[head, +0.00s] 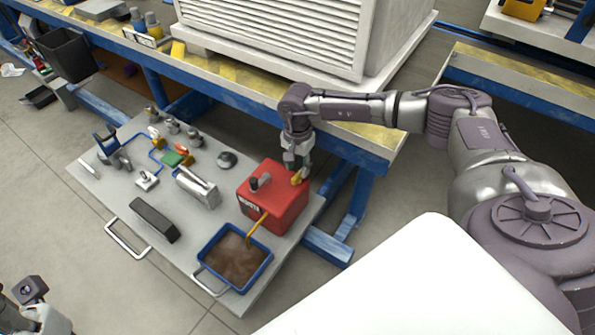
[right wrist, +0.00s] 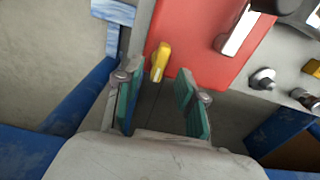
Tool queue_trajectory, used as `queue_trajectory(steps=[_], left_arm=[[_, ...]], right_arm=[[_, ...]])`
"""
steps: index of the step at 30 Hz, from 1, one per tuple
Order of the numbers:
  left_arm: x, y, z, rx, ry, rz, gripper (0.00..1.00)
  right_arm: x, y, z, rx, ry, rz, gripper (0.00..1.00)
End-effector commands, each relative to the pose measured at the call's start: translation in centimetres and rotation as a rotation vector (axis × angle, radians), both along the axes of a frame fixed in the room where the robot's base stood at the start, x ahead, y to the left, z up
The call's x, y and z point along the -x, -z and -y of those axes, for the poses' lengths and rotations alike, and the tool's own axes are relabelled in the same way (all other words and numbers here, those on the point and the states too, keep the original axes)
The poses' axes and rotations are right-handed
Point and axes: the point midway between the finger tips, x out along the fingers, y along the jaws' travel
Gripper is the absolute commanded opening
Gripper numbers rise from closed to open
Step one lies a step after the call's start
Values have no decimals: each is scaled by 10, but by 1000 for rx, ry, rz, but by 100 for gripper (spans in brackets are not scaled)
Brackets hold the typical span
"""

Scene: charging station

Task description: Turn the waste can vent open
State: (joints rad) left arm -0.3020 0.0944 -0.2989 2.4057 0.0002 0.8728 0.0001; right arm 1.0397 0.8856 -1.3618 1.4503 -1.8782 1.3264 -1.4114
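The red waste can (head: 272,198) stands on the grey platform, with a dark cap and handle on top. Its yellow vent (head: 299,177) is at the can's upper right edge. It also shows in the right wrist view (right wrist: 160,62), just beyond and between the fingertips. My right gripper (head: 297,165) is directly above the vent. In the right wrist view its two green-padded fingers (right wrist: 160,88) are apart with nothing between them. A small part of my left arm shows at the lower left; its fingers cannot be made out.
A yellow spout (head: 257,224) runs from the can to a blue-rimmed tray (head: 209,249) of brown liquid. Valves, a silver block (head: 197,188) and a black block (head: 154,219) are on the grey platform (head: 113,192). The blue-edged workbench (head: 226,91) stands close behind the can.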

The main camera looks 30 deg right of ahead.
Motion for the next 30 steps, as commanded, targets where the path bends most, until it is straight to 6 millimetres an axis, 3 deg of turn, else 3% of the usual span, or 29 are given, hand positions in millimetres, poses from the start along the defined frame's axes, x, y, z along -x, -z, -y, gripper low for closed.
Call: queue_trajectory(steps=[6, 12, 30], left_arm=[[0, 0, 0, -1, 1, -1, 31], [0, 0, 1, -1, 1, -1, 31], [0, 0, 1, -2, 1, -1, 31]], right_arm=[[-1, -49, 0, -2, -1, 5, 40], [-1, -79, 0, -1, 0, 3, 40], [0, -87, 0, -1, 0, 0, 40]])
